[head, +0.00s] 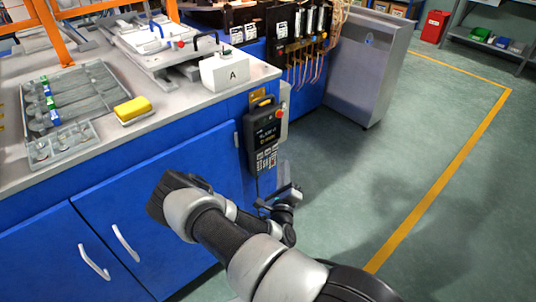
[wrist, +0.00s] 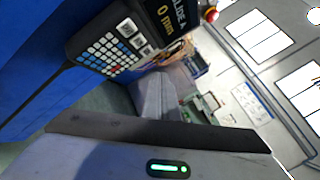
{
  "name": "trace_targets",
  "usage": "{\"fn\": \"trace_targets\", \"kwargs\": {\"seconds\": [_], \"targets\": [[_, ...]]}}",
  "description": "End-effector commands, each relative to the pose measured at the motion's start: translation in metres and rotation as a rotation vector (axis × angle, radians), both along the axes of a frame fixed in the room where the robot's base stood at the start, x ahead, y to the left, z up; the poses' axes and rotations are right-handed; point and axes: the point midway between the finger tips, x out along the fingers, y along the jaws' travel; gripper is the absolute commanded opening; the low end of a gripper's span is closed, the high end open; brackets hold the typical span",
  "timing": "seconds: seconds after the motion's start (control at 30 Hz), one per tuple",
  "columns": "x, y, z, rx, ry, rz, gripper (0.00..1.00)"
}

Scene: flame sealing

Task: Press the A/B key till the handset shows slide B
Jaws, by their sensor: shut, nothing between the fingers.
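The handset (head: 264,135) is a dark pendant hanging upright on the side of the blue bench. In the wrist view its screen (wrist: 168,20) reads slide A, with 0 mm below. Its keypad (wrist: 110,52) has white, blue and red keys, plus larger grey keys near the screen. I cannot tell which is the A/B key; the labels are too small. My gripper (head: 291,193) is below and a little right of the handset, apart from it. In the wrist view its grey fingers (wrist: 157,88) are together and empty, beside the handset.
A yellow sponge (head: 132,109) and a grey tray (head: 65,100) lie further left. A grey metal cabinet (head: 365,65) stands behind. The floor to the right is clear, with a yellow line.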

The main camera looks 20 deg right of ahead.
Motion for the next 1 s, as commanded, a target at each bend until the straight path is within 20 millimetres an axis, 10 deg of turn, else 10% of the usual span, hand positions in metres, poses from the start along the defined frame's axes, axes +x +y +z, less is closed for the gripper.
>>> {"fn": "trace_targets", "kwargs": {"seconds": [0.4, 1.0], "targets": [[0.047, 0.017, 0.000, 0.000, -0.002, 0.000, 0.00], [0.053, 0.019, 0.000, 0.000, 0.000, 0.000, 0.00]]}}
